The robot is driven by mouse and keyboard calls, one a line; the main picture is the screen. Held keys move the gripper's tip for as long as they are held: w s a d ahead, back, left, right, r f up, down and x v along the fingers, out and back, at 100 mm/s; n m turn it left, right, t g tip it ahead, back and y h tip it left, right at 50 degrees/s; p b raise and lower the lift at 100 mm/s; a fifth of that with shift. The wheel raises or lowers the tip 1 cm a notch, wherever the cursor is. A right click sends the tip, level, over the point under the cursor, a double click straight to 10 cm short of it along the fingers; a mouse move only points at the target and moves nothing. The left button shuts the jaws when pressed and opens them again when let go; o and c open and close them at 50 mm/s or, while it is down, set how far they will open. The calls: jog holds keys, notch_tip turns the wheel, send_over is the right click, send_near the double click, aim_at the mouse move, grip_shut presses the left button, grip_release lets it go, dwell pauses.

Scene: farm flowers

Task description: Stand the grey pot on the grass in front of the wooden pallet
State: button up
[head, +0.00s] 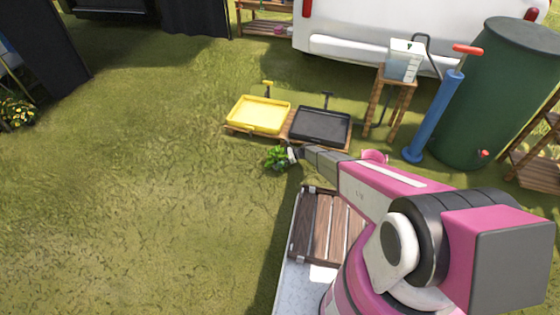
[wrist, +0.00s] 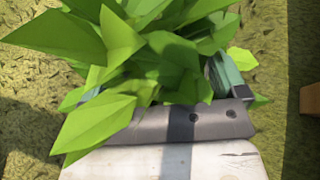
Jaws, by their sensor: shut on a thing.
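A leafy green plant (head: 276,158) is at the end of my arm in the head view, and its leaves (wrist: 150,45) fill the upper part of the wrist view. The grey pot under it is mostly hidden by leaves and my gripper, so I cannot tell its tilt. My gripper (head: 291,154) is shut on the pot. The low wooden pallet (head: 291,132) lies just beyond the plant, and the plant appears over the grass (head: 230,185) on its near side. I cannot tell whether the pot touches the grass.
A yellow tray (head: 259,115) and a black tray (head: 320,126) lie on the pallet. A wooden stool (head: 388,105), blue pump (head: 435,115) and green barrel (head: 500,95) stand to the right. A pink item (head: 375,156) sits beside my arm. Grass to the left is open.

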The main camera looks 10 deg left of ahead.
jog(key=shift+f, duration=0.5)
jog(key=shift+f, duration=0.1)
jog(key=shift+f, duration=0.15)
jog(key=o, duration=0.8)
jog(key=shift+r, duration=0.2)
jog(key=shift+w+d+r, duration=0.1)
jog(key=shift+d+r, duration=0.05)
jog(key=shift+d, duration=0.1)
jog(key=v, duration=1.1)
jog(key=s+d+r+n+t+h, duration=0.1)
jog(key=s+d+r+n+h, duration=0.3)
jog(key=s+d+r, duration=0.5)
jog(key=s+d+r+n+t+h, duration=0.1)
jog(key=s+d+r+n+h, duration=0.3)
jog(key=s+d+r, duration=0.6)
jog(key=s+d+r+n+t+h, duration=0.1)
jog(key=s+d+r+n+h, duration=0.4)
jog(key=d+r, duration=0.8)
jog(key=shift+s+r+n, duration=0.4)
jog(key=shift+s+r, duration=0.35)
jog(key=shift+r, duration=1.35)
jog(key=shift+s+r+n, duration=0.4)
jog(key=shift+s+r, duration=0.4)
jog(key=shift+r, duration=1.3)
jog(key=shift+s+r+n, duration=0.4)
jog(key=shift+s+r, duration=0.35)
jog(key=shift+r, duration=1.35)
